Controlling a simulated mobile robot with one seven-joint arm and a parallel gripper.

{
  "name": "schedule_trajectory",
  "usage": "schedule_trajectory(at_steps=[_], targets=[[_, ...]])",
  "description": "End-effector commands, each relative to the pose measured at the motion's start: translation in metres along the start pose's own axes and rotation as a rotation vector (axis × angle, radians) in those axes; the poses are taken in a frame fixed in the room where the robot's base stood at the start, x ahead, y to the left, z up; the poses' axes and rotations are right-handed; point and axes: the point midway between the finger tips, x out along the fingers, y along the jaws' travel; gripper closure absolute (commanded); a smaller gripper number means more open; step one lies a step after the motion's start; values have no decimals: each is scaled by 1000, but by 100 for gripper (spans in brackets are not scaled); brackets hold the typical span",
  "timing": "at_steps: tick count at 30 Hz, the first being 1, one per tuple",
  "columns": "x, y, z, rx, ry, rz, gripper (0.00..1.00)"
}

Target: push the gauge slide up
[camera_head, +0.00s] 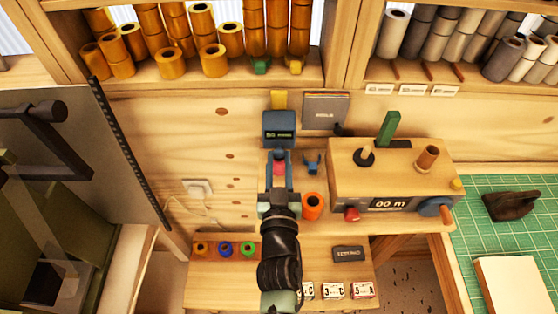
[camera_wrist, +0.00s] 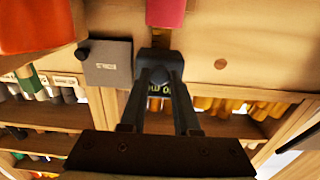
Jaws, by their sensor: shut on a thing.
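The gauge slide is a dark blue block (camera_head: 279,128) with a small lit readout, on the wooden back wall below a yellow strip (camera_head: 279,99). It also shows in the wrist view (camera_wrist: 152,58), upside down. My gripper (camera_head: 279,155) reaches up to its lower edge. In the wrist view my two fingers (camera_wrist: 161,78) close together on a dark rounded part at the slide's front. The fingers hide part of the readout. A pink piece (camera_head: 279,168) shows between the fingers in the head view, and lies beyond the slide in the wrist view (camera_wrist: 166,12).
A grey plaque (camera_head: 325,111) is just right of the slide. An orange roll (camera_head: 312,206) stands right of my wrist. A wooden counter box (camera_head: 390,170) is farther right. Shelves of rolls (camera_head: 205,60) lie above. The wall left of the slide is mostly clear.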

Motion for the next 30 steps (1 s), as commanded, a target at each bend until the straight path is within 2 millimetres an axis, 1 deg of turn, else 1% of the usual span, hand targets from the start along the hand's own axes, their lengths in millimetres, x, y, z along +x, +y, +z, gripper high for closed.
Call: schedule_trajectory(at_steps=[1, 6, 10, 20, 21, 23, 24, 25, 26, 30], targets=[[0, 0, -17, 0, 0, 0, 100], [0, 0, -36, 0, 1, 0, 100], [0, 0, -40, 1, 1, 0, 100], [1, 0, -42, 0, 8, -1, 100], [1, 0, -43, 0, 9, -1, 66], [1, 0, -42, 0, 8, -1, 56], [1, 0, -42, 0, 7, -1, 48], [1, 0, -42, 0, 6, -1, 43], [1, 0, -42, 0, 6, 0, 41], [0, 0, -40, 0, 3, 0, 41]])
